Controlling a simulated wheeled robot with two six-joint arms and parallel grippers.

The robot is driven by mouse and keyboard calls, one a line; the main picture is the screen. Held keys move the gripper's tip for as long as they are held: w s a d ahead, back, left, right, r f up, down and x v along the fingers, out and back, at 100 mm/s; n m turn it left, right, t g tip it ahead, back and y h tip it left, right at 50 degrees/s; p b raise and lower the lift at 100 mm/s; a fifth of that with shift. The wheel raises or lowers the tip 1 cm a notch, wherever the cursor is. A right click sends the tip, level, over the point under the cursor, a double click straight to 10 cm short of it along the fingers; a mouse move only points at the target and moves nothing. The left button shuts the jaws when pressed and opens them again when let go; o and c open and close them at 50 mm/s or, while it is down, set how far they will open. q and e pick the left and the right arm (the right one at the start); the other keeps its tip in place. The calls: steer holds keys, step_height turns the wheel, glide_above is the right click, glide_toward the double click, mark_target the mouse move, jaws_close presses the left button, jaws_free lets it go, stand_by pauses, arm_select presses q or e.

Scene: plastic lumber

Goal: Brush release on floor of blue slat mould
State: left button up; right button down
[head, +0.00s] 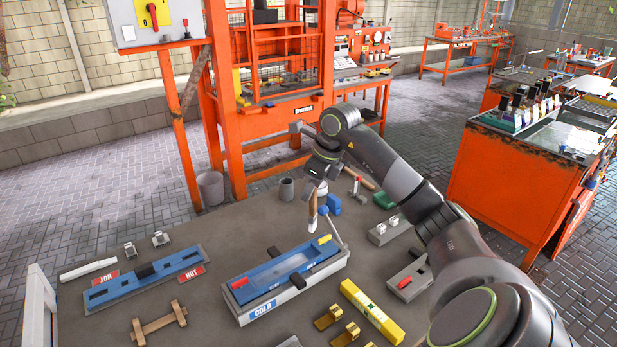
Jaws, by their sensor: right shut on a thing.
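The blue slat mould (262,279) lies in a grey tray on the bench, with a "COLD" label on its front, a red block at its left end and a yellow one at its right end. Its long recessed floor is open to view. My right gripper (320,204) points down above and behind the mould's far right end. It is shut on a slim brown-handled thing (312,212), seemingly the brush, with a pale lower end. Its tip looks apart from the mould floor, though the small size makes this hard to judge. My left gripper is not in view.
A second blue mould (140,280) labelled "HOT" lies at left. A yellow level (372,312), brass brackets (328,318) and a wooden-handled tool (158,322) lie in front. A grey cup (286,189) stands behind. The orange press frame (230,100) rises beyond the bench.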

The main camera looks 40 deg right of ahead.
mark_target(310, 213)
steer(key=shift+w+a+f, duration=0.1)
steer(key=shift+a+f, duration=0.05)
stand_by(0.3)
step_height(310, 213, down, 8)
steer(key=b, duration=0.7)
stand_by(0.5)
steer(key=shift+b, duration=0.3)
